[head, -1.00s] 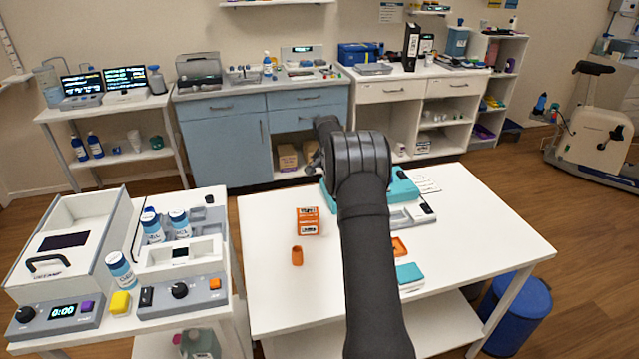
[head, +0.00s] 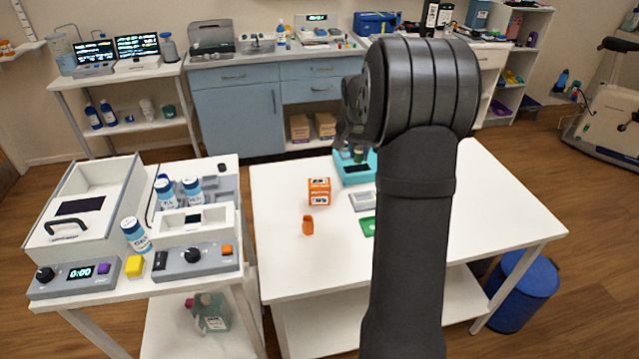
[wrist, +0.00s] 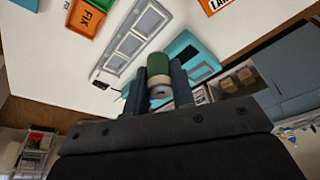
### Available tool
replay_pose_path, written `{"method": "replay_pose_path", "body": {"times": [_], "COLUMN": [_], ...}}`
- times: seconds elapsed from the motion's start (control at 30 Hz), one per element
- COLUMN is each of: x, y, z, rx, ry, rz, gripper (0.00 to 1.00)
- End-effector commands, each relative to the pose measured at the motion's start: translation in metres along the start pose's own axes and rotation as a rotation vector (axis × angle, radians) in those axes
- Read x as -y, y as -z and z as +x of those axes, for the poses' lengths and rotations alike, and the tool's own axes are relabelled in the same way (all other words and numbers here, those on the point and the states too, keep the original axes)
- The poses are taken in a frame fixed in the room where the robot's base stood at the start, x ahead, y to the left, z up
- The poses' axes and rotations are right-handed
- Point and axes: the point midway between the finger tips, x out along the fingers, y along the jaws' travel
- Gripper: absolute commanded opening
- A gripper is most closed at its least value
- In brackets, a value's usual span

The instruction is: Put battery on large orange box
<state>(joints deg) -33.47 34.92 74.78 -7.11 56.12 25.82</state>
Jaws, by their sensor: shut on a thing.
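My gripper (wrist: 160,80) is shut on a green and cream cylinder, the battery (wrist: 159,72), in the wrist view. In the head view my gripper (head: 356,144) is partly hidden by my arm, and the green battery (head: 358,156) shows small below it, in front of the teal case. The large orange box (head: 319,192) stands on the white table, to the left of and nearer than my gripper. Part of an orange surface with lettering, probably this box (wrist: 216,4), shows at the top right of the wrist view.
A small orange object (head: 308,226) stands just in front of the box. A teal case (head: 352,172), a grey tray (head: 362,201) and a green piece (head: 368,227) lie to the right. The table's left part is clear. A side bench with instruments (head: 195,260) stands left.

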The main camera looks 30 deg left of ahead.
Motion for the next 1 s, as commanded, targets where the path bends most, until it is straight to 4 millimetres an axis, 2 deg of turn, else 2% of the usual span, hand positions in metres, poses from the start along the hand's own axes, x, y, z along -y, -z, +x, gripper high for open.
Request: {"method": "replay_pose_path", "body": {"times": [0.17, 0.27, 0.5, 0.7, 0.87, 1.0], "x": [0.003, 0.020, 0.076, 0.107, 0.114, 0.113], "y": [-0.009, -0.012, -0.018, -0.022, -0.023, -0.028], "z": [-0.001, 0.008, 0.041, 0.060, 0.066, 0.081], "rx": [0.000, 0.001, 0.001, 0.000, 0.000, 0.001], "ry": [0.004, 0.004, 0.004, 0.004, 0.003, 0.002], "rz": [-0.013, -0.016, -0.016, -0.013, -0.011, -0.012], "gripper": [0.00, 0.00, 0.00, 0.00, 0.00, 0.00]}}
